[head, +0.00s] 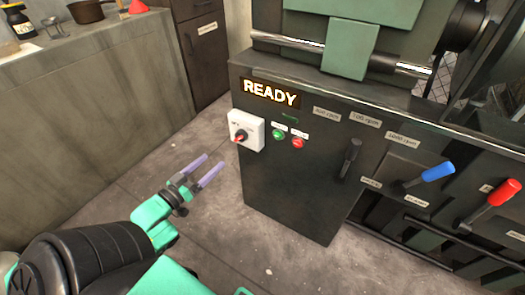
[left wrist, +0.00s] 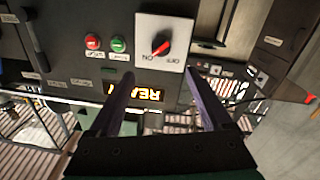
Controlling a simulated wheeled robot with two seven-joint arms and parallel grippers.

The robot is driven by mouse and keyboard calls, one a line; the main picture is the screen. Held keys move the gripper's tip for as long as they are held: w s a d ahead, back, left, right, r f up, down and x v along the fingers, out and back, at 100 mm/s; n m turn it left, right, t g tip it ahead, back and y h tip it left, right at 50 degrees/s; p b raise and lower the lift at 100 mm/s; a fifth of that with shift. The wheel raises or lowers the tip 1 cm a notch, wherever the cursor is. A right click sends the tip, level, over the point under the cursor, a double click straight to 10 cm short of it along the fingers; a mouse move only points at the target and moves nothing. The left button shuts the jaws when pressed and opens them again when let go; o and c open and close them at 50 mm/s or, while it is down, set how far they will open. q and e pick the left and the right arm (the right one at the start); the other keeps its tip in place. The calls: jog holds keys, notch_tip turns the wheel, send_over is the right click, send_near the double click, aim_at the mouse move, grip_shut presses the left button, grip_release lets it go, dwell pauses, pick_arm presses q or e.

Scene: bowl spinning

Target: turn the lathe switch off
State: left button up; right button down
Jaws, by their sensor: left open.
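My right gripper is out of view.
A green button (head: 278,134) and a red button (head: 298,142) sit right of the switch. Black, blue (head: 438,171) and red (head: 503,192) levers stick out farther right. A stone counter (head: 90,95) stands at the left. The floor between is clear.

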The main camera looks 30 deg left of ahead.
aim_at(237, 140)
pick_arm(q)
jog(key=w+b, duration=0.1)
jog(key=w, duration=0.5)
jog(key=w+b, duration=0.2)
jog(key=w, duration=0.4)
jog(key=shift+w+d+f, duration=0.15)
jog(key=shift+w, duration=0.6)
jog(key=shift+d, duration=0.1)
grip_shut()
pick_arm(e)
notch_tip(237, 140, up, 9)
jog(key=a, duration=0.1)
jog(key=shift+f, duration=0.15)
